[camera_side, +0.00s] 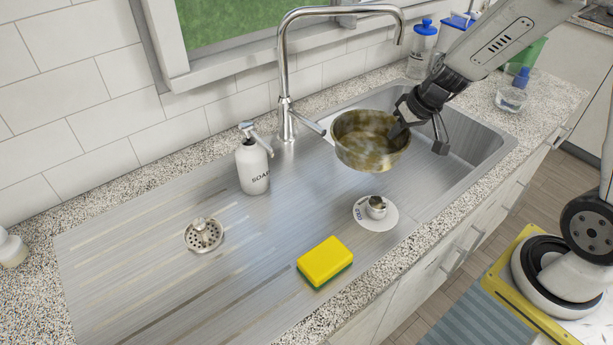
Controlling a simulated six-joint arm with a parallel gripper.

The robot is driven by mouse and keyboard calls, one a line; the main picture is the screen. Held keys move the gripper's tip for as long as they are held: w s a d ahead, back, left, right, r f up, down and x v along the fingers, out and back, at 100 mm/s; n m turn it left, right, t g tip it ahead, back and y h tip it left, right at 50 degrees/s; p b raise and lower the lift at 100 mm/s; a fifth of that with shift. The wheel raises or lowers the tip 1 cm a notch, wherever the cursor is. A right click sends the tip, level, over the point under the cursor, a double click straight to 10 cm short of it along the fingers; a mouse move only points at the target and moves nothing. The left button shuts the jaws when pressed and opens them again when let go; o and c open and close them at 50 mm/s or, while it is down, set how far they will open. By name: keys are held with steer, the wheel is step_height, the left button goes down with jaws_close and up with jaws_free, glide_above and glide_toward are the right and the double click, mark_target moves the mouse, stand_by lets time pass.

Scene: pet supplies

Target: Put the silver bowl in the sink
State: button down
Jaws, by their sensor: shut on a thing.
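The silver bowl (360,152) looks stained brown and yellowish and is in the air, upright or only slightly tilted, at the left end of the sink basin (478,150). My gripper (408,132) is shut on the bowl's right rim. One finger is partly hidden inside the bowl. The bowl hides part of the basin's left edge behind it. The visible floor of the basin is bare.
A tall faucet (287,75) stands behind the bowl, close to its left. Bottles (422,48) stand behind the basin.

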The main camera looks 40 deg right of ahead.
steer(key=shift+w+f+n+y, duration=0.2)
steer(key=shift+f+n+y, duration=0.1)
steer(key=shift+f+n, duration=0.4)
steer(key=shift+w+f+n+y, duration=0.15)
steer(key=shift+f+n+y, duration=0.15)
steer(key=shift+f+n, duration=0.4)
steer(key=s+d+f+m+g+h, duration=0.1)
steer(key=d+f+m+h, duration=0.1)
steer(key=d+f+m, duration=0.2)
steer(key=s+d+f+m+g+h, duration=0.1)
steer(key=d+f+m, duration=0.3)
steer(key=d+m, duration=0.4)
steer(key=s+d+f+m+h, duration=0.2)
steer(key=d+f+m+h, duration=0.2)
steer(key=d, duration=0.8)
steer(key=m, duration=0.2)
steer(key=shift+s+d+f+m+g, duration=0.2)
steer(key=shift+d+f+m+g, duration=0.1)
steer(key=shift+m+g, duration=0.1)
steer(key=shift+f, duration=0.2)
steer(key=shift+f, duration=2.7)
steer(key=shift+f, duration=2.1)
